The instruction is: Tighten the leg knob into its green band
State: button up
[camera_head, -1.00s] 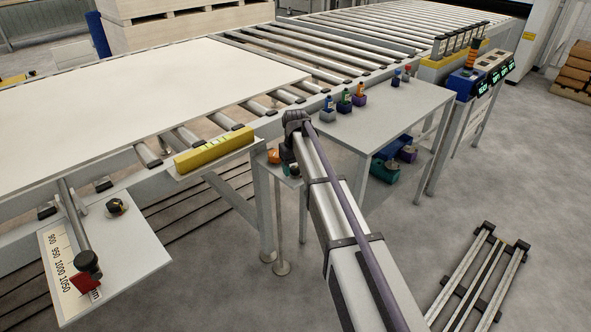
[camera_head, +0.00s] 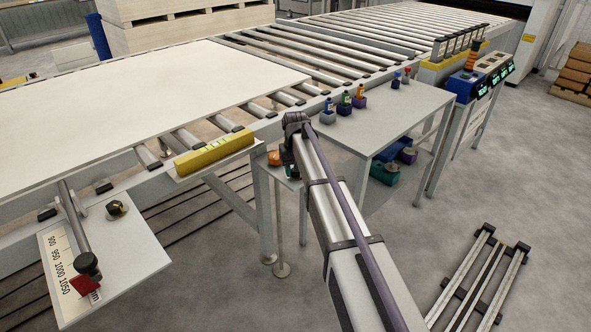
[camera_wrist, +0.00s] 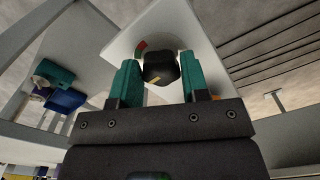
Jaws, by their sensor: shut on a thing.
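In the wrist view, the leg knob (camera_wrist: 159,67) is dark and blocky with a yellow mark. It stands on a pale plate (camera_wrist: 178,22). My gripper (camera_wrist: 155,78) has its two teal fingers on either side of the knob and is shut on it. A small patch of the coloured scale (camera_wrist: 141,45), red and green, shows just beyond the knob. The rest of the scale is hidden, so I cannot tell where the mark stands against the green band. In the head view, my wrist hides the knob beside the conveyor's leg.
A yellow level (camera_head: 214,152) sits on the conveyor edge. Another dark knob (camera_head: 117,209) is on the scale plate (camera_head: 135,245) at left. A grey side table (camera_head: 390,118) holds small bottles; coloured bins (camera_head: 385,172) stand beneath it. A rack (camera_head: 478,275) lies on the floor.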

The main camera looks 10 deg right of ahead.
jog(key=shift+a+m, duration=0.1)
jog(key=shift+m, duration=1.9)
jog(key=o, duration=0.9)
notch_tip(320, 180, up, 11)
jog(key=p, duration=1.1)
jog(key=shift+w+f, duration=0.1)
